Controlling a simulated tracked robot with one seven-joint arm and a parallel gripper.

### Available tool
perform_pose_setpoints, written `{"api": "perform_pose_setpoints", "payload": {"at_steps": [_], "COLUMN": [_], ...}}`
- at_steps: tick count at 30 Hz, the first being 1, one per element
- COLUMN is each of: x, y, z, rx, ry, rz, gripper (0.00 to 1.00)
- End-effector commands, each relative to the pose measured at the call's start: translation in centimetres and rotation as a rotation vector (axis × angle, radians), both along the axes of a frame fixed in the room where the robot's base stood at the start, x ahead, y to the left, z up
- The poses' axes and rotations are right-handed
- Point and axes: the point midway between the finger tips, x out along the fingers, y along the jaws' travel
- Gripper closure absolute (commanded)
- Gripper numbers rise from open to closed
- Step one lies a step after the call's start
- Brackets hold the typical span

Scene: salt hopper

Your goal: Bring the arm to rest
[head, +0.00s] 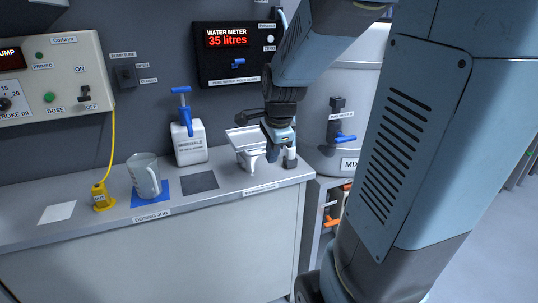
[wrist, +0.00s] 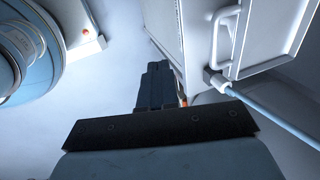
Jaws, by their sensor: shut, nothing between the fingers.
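My arm (head: 306,50) reaches from the upper right of the head view down to the right end of the counter. Its lower end is in front of the metal hopper with a flat tray (head: 245,135). I cannot tell in this view whether they touch, and my fingertips are not clear there. In the wrist view my gripper (wrist: 157,70) shows dark fingers close together, shut and empty. Beyond them are a pale surface (wrist: 120,65) and a white box-like unit with a handle (wrist: 226,40).
A clear jug (head: 145,176) stands on a blue mat, beside a white can with a blue pump (head: 189,145). The water meter (head: 236,52) reads 35 litres. A pale tank (head: 360,90) stands right of the counter (head: 215,192). A blue hose (wrist: 270,113) crosses the right of the wrist view.

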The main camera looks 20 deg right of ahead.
Motion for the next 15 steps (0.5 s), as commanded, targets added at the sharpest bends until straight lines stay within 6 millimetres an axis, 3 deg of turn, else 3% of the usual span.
{"api": "perform_pose_setpoints", "payload": {"at_steps": [15], "x": [-1.7], "y": [0.2], "z": [1.2], "rx": [-0.012], "ry": [-0.006], "rz": [0.032], "gripper": [1.00]}}
